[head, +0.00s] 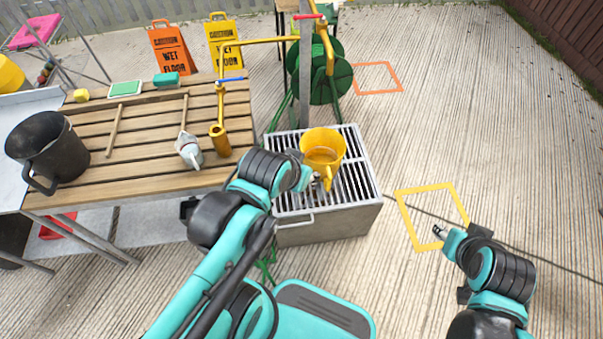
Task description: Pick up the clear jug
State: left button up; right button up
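No plainly transparent jug stands out. A yellow jug (322,146) is over the slatted metal grate (354,149), its handle toward me. A dark grey jug (48,146) with a handle stands upright at the left end of the wooden slatted bench (83,165); I cannot tell if it is see-through. My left gripper (318,184) is at the yellow jug's handle side; its fingers are partly hidden, so its grip is unclear. My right gripper (438,231) is over the ground by the yellow square outline, away from both jugs; its finger opening is too small to judge.
A yellow upright tool (220,130), a grey-white brush (187,148), a green sponge (166,79) and a green-white block (125,88) are on the bench. A green hose reel (320,72) stands behind the grate. Open concrete lies to the right.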

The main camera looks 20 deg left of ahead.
aim_at(187, 146)
jog(key=u, duration=1.9)
